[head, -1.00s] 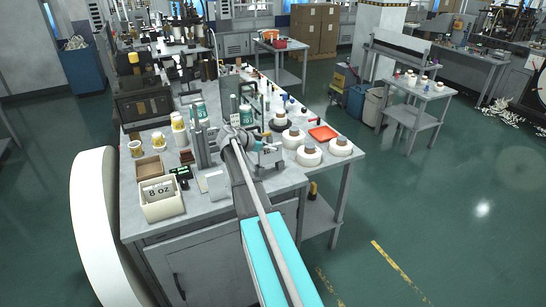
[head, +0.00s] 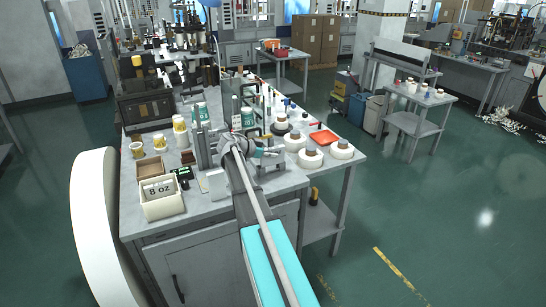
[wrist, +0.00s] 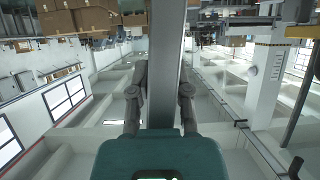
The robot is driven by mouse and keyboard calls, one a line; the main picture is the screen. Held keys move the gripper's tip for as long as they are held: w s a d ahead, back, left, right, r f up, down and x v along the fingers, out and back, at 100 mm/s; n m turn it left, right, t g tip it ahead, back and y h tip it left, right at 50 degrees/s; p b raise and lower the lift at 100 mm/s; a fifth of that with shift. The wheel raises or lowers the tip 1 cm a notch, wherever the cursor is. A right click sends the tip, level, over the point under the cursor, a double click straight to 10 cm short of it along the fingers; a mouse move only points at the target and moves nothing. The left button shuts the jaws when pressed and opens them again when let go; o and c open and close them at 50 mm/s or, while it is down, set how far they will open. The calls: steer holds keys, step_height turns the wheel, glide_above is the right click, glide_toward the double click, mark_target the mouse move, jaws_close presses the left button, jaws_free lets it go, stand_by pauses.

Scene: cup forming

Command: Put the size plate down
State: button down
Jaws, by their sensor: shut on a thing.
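The piece stretches away past the fingertips. Its face and any marking are hidden. In the head view it is too small to make out clearly.
A grey upright fixture (head: 203,150) stands left of my gripper. White rolls (head: 310,158) and an orange tray (head: 323,137) lie to its right. Cups (head: 158,141) and a brown open box (head: 150,167) are at the left. A little bare bench shows in front of the fixture.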

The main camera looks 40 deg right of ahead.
steer(key=shift+s+f+y, duration=0.2)
steer(key=shift+f+y, duration=0.1)
steer(key=shift+f, duration=0.45)
steer(key=c, duration=0.6)
jaws_free()
steer(key=shift+w, duration=0.1)
steer(key=shift+d, duration=0.15)
steer(key=shift+w, duration=0.15)
steer(key=shift+w+a+r+p, duration=0.2)
steer(key=shift+w+a+p, duration=0.15)
steer(key=shift+a+p, duration=0.2)
steer(key=p+v, duration=0.1)
steer(key=v, duration=0.2)
steer(key=p+v, duration=0.2)
steer(key=v, duration=0.1)
steer(key=p+v, duration=0.2)
steer(key=v, duration=0.2)
steer(key=shift+w+a, duration=0.1)
steer(key=shift+w, duration=0.2)
